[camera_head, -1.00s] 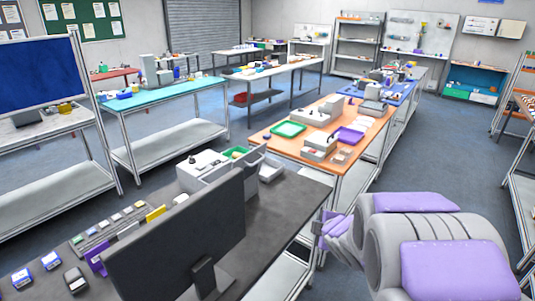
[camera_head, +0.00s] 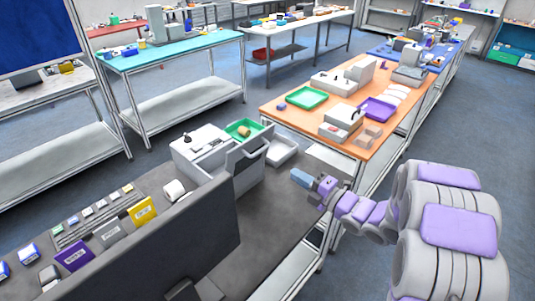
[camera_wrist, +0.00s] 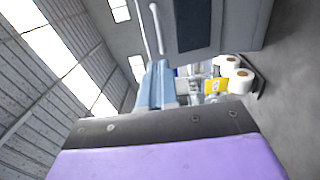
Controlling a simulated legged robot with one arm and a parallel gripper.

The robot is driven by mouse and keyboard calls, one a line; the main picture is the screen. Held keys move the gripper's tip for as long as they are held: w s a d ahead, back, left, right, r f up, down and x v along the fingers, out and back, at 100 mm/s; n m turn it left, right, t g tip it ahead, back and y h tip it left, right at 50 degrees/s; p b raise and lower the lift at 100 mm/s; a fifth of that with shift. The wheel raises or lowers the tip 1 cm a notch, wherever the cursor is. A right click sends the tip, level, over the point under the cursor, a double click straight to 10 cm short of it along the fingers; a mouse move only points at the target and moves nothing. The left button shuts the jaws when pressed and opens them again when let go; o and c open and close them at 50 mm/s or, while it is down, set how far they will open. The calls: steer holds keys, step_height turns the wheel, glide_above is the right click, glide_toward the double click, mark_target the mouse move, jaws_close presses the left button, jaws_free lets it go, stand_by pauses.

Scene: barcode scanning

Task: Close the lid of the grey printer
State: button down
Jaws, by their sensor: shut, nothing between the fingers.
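The grey printer (camera_head: 250,174) stands on the dark workbench, behind the black monitor. A raised panel with a dark face (camera_head: 244,151) stands tilted at its top and looks like the open lid. My gripper (camera_head: 301,177) is to the right of the printer, apart from it, above the right part of the bench. Its blue fingers are together and empty; they also show in the wrist view (camera_wrist: 157,85). A grey body with a dark panel (camera_wrist: 193,24), likely the printer, fills the top of the wrist view.
The black monitor (camera_head: 165,245) stands in front of the printer and hides part of the bench. White rolls (camera_wrist: 241,80) show in the wrist view. Bare bench lies below my gripper.

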glide_toward(263, 150)
steer(key=w+a, duration=0.2)
steer(key=a, duration=0.4)
steer(key=shift+w+d+b, duration=0.55)
steer(key=shift+w+d, duration=0.2)
steer(key=shift+w, duration=0.2)
